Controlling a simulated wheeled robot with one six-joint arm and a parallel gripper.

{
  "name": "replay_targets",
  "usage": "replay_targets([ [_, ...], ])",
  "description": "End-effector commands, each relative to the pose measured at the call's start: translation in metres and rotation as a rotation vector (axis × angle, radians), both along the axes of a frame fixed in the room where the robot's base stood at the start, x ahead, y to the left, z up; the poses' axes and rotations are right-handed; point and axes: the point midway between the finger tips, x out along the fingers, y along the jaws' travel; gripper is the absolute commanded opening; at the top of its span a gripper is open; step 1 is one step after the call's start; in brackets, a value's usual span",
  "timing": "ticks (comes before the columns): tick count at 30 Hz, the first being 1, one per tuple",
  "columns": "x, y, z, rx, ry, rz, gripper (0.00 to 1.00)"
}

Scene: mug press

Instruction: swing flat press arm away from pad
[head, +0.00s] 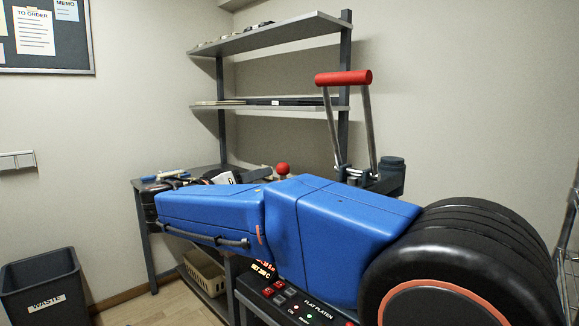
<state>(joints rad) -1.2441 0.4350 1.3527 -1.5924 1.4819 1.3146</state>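The flat press stands at the right of the head view, mostly hidden behind my large blue arm. Its red-gripped lever (343,78) stands up on two metal bars, tilted slightly. A red ball knob (283,169) shows just above my arm. The control panel (318,302), marked FLAT PLATEN, shows below my arm with red switches and a lit display. The pad and the press arm's plate are hidden. My gripper is not in view.
A dark workbench (142,183) with small tools stands behind my arm, under a metal shelf (270,36). A beige basket (203,270) sits on its lower shelf. A waste bin (42,285) stands at left. A wire rack (572,235) is at the right edge.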

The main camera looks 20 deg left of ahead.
Motion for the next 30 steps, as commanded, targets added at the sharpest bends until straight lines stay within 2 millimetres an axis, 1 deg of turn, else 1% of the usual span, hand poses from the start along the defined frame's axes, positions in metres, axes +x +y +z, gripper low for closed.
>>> replay_targets([
  [21, 0.12, -0.031, -0.001, 0.0, 0.002, -0.004, 0.51],
  [27, 0.147, -0.037, 0.0, -0.001, 0.002, -0.003, 0.51],
  [30, 0.155, -0.039, 0.0, -0.001, 0.002, -0.001, 0.51],
])
